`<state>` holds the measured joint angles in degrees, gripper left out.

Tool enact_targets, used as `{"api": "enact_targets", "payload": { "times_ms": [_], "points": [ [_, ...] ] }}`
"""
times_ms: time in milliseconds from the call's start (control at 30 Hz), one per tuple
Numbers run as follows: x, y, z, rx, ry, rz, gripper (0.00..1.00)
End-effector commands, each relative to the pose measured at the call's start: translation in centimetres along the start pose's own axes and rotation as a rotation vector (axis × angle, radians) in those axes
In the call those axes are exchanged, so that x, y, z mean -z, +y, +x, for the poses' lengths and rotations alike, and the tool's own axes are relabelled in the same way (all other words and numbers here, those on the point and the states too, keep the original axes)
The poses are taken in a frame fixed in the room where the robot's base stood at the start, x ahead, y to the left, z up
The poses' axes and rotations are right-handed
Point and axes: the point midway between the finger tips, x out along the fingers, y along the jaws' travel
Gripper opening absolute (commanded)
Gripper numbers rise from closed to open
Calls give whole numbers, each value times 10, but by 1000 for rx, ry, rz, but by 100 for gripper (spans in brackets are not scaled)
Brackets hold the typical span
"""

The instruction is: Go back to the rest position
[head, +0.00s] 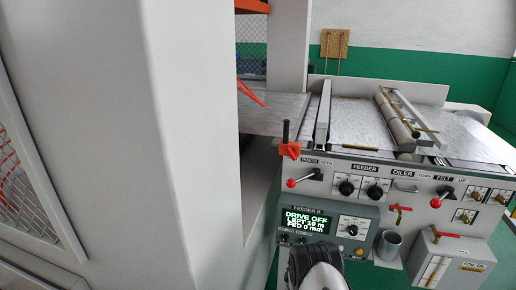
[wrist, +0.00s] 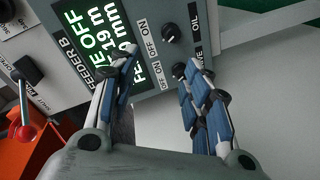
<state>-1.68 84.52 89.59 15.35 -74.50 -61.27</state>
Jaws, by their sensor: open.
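My gripper (wrist: 160,68) is open and empty in the wrist view, its two blue-padded fingers apart. Behind the fingers is the feeder control box with its lit green display (wrist: 98,42), which also shows in the head view (head: 305,219) and reads DRIVE OFF. The gap between the fingers lies over the box face and its lower edge; I cannot tell how far off the box is. In the head view part of my arm shows at the bottom centre, in front of the box; the fingertips cannot be made out there.
The panel carries a red-knobbed pinch lever (head: 304,178), black dials (head: 347,187) and a felt lever (head: 442,197). A grey cup (head: 388,244) and a foil-oil box (head: 450,262) stand right of the control box. A large pale column (head: 190,120) fills the left.

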Motion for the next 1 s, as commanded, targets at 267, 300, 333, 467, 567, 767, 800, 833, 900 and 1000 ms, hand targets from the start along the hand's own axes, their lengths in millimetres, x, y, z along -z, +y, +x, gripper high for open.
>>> {"api": "enact_targets", "payload": {
  "times_ms": [267, 300, 333, 467, 567, 767, 800, 833, 900, 1000],
  "points": [
    [93, 107, 8, 185, -46, 229, 44],
    [105, 121, 2, 214, -58, 260, 44],
    [112, 131, -3, 236, -68, 283, 44],
    [143, 176, -34, 326, -113, 373, 44],
    [161, 207, -68, 390, -155, 437, 44],
    [181, 259, -155, 505, -259, 547, 44],
    [182, 267, -175, 525, -283, 567, 44],
    [182, 272, -191, 540, -303, 581, 44],
    [181, 284, -228, 570, -349, 613, 44],
    [175, 296, -283, 608, -421, 655, 44]
  ]
}}
